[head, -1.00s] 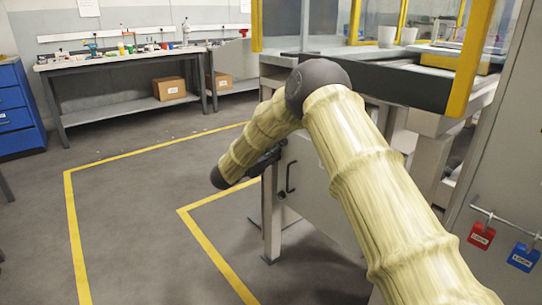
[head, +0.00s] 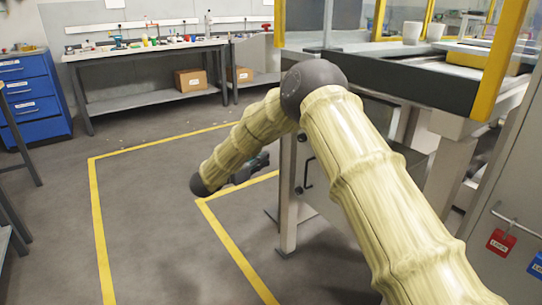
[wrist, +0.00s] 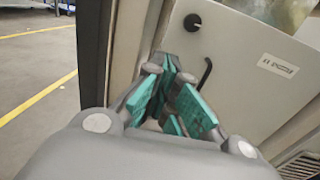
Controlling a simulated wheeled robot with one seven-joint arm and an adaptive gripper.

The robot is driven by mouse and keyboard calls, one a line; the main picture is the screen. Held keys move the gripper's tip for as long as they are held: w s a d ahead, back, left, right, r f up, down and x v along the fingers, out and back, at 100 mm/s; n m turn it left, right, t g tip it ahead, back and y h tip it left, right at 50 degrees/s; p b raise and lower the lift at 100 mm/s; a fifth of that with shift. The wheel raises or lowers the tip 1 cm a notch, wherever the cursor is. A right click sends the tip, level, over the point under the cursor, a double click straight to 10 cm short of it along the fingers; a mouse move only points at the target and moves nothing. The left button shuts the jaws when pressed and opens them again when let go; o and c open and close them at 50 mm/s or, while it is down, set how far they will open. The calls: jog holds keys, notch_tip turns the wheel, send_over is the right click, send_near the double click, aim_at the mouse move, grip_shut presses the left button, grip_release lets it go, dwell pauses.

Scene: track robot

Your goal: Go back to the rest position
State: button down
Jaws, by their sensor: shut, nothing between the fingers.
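My gripper (wrist: 170,88) fills the middle of the wrist view. Its teal-padded fingers are shut with nothing between them. In front of it, apart as far as I can tell, is a light grey cabinet panel (wrist: 225,65) with a black knob and a black handle. In the head view my arm, in a yellowish ribbed cover, reaches forward, bends at a dark elbow joint and slopes down to the left. The gripper is mostly hidden behind the forearm there; a dark part of it (head: 256,166) shows beside the machine's frame.
A machine table (head: 400,72) with yellow posts and white cups stands close on the right. A grey cabinet with red (head: 500,242) and blue locks is at the right edge. A workbench (head: 150,50) and blue drawers (head: 30,95) stand behind. Yellow-lined floor (head: 150,210) is clear at left.

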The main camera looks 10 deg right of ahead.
jog(key=s+f+n+t+y, duration=0.1)
jog(key=s+f+n+y, duration=0.25)
jog(key=f+n, duration=0.5)
jog(key=s+f+n+t+y, duration=0.25)
jog(key=s+f+n, duration=0.25)
jog(key=f+n, duration=0.4)
jog(key=s+f+n+t+y, duration=0.1)
jog(key=s+f+n+y, duration=0.3)
jog(key=f+n, duration=0.55)
jog(key=s+d+f+n+g+y, duration=0.15)
jog(key=s+f+n, duration=0.35)
jog(key=s, duration=0.5)
jog(key=s+f+n+g+y, duration=0.2)
jog(key=s+f+n+g, duration=0.15)
jog(key=s+f, duration=0.45)
jog(key=s+d+f+n+g+y, duration=0.1)
jog(key=s+f+n+g+y, duration=0.15)
jog(key=s+n, duration=0.6)
jog(key=s+d+n+g, duration=0.2)
jog(key=s+n+g, duration=0.3)
jog(key=s, duration=1.7)
notch_tip(320, 180, up, 33)
jog(key=p, duration=3.3)
jog(key=shift+a+r, duration=0.15)
jog(key=shift+a, duration=0.05)
